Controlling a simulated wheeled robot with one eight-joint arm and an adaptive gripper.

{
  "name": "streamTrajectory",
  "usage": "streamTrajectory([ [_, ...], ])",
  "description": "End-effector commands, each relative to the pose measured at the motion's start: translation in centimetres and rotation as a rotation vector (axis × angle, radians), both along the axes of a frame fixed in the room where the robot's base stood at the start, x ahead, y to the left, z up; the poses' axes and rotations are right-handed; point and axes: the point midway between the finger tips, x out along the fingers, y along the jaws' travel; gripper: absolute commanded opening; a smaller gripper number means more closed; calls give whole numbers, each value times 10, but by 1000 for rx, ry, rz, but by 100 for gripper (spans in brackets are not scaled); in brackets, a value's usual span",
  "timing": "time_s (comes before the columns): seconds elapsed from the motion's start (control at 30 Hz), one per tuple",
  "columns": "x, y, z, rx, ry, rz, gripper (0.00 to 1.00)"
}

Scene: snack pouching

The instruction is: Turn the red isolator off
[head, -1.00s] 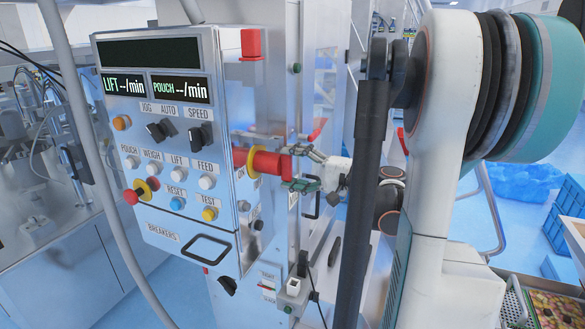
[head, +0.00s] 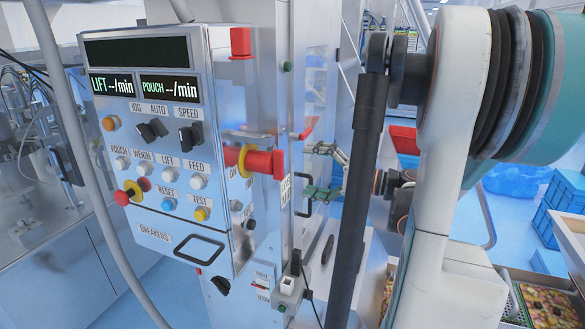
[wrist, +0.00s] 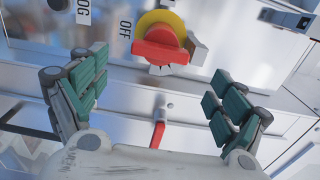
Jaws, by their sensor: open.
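The red isolator (head: 262,163) is a red knob on a yellow collar, on the right side face of the grey control box. In the wrist view the isolator (wrist: 160,50) is near the top centre, its red grip lying roughly crosswise with a slight tilt.
The control box (head: 120,222) carries several buttons, switches and a red-and-yellow stop knob (head: 131,192). A red lever (wrist: 157,134) is below the isolator in the wrist view. A clear-panelled machine frame stands behind my gripper. Blue crates (head: 558,240) are far right.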

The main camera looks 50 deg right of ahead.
Motion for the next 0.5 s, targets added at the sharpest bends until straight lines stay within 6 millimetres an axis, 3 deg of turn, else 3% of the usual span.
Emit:
streamTrajectory([
  [0.2, -33, -14, 0, 0, 0, -3, 90],
  [0.5, -44, -18, 0, 0, 0, 0, 90],
])
